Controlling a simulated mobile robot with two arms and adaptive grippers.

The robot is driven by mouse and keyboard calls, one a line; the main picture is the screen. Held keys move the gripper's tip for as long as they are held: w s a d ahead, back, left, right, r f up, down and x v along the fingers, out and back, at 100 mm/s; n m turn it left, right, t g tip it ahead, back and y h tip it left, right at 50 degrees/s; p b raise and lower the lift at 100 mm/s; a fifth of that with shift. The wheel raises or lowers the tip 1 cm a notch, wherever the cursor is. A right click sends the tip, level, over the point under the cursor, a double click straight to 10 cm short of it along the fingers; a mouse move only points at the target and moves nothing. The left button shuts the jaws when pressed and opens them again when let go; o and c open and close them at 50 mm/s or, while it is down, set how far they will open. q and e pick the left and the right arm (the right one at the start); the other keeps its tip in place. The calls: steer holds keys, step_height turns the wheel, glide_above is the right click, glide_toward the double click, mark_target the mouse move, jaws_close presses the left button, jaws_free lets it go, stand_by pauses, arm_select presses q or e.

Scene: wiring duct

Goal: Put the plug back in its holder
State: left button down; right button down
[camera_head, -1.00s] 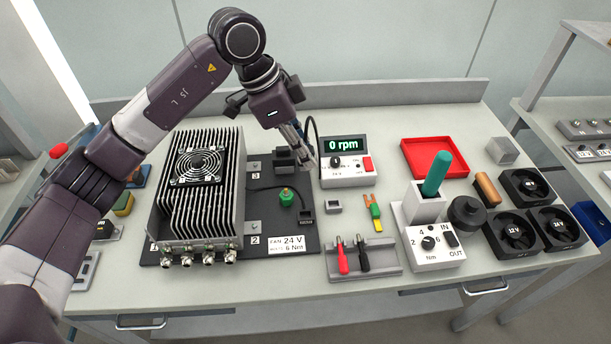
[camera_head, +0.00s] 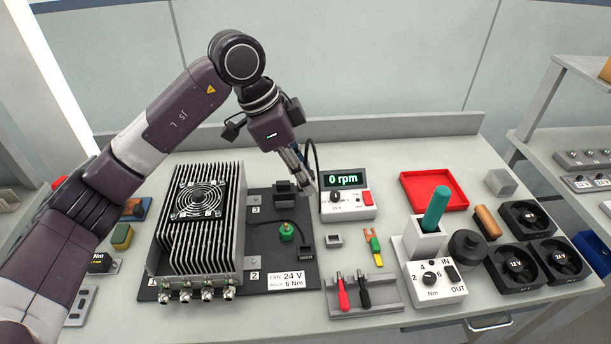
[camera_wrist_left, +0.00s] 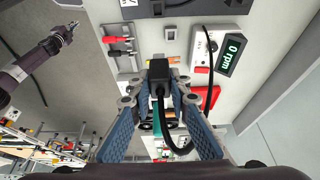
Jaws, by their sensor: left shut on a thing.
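My left gripper (camera_head: 305,186) is shut on the black plug (camera_wrist_left: 159,72), whose cable curves back between the fingers in the left wrist view. In the head view the gripper is above the bench, just left of the rpm meter (camera_head: 345,196), and its fingers largely hide the plug. A small grey square socket piece (camera_head: 333,241), possibly the holder, lies on the bench in front of the meter; it also shows in the left wrist view (camera_wrist_left: 170,33). The plug is apart from it. My right gripper (camera_wrist_left: 66,32) shows small at the upper left of the wrist view; its jaws are unclear.
A finned heatsink box (camera_head: 196,225) on a dark plate is left of the gripper. Bare bench lies behind the meter.

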mark_target(310, 173)
arm_select(q)
steer(key=shift+r+p, duration=1.05)
steer(key=shift+r, duration=0.55)
